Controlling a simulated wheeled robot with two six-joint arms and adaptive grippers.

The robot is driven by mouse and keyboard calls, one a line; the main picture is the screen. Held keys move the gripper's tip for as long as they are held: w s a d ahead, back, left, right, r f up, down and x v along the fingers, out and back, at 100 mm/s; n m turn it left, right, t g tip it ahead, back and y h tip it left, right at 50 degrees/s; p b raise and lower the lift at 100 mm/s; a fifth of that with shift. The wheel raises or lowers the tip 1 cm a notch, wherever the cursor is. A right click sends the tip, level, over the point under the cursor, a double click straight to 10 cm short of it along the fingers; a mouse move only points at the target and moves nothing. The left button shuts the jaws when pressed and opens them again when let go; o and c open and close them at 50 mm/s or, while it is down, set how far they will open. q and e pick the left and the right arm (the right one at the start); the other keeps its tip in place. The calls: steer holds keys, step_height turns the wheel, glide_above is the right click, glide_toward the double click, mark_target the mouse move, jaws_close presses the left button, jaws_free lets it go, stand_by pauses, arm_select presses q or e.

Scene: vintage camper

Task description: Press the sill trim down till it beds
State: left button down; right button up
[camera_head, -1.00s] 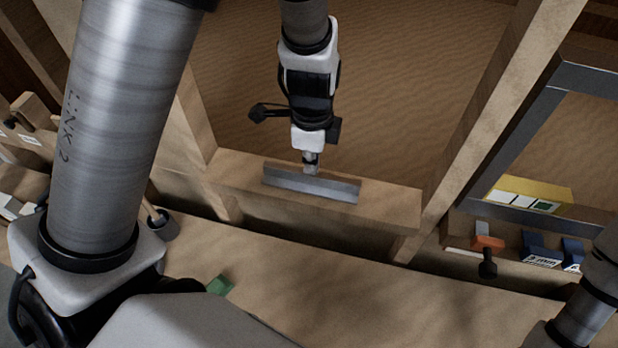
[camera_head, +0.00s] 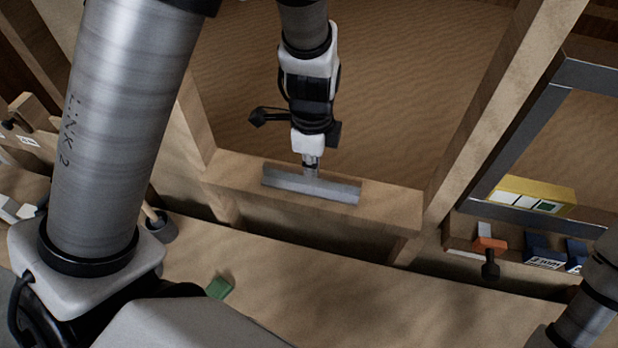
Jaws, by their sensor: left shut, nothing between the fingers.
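The sill trim (camera_head: 328,190) is a straight grey metal strip lying along the wooden sill (camera_head: 392,205) in the middle of the head view. My left gripper (camera_head: 311,172) points down at the middle of the trim. Its fingers are shut with nothing between them, and their tips appear to touch the trim's upper side. The trim's underside is hidden, so I cannot tell whether it sits flush with the sill. My right gripper is out of view; only part of the right arm shows at the lower right.
Wooden posts stand at both ends of the sill. A wooden bench (camera_head: 330,290) runs below, with a green block (camera_head: 219,287) and a dark cup (camera_head: 160,226). A yellow box (camera_head: 535,193), an orange block (camera_head: 488,238) and blue boxes (camera_head: 541,250) sit at right.

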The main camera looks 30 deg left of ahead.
arm_select(q)
step_height(320, 180, up, 7)
steer(key=p, duration=0.5)
steer(key=shift+r+p, duration=0.1)
steer(key=shift+p, duration=0.2)
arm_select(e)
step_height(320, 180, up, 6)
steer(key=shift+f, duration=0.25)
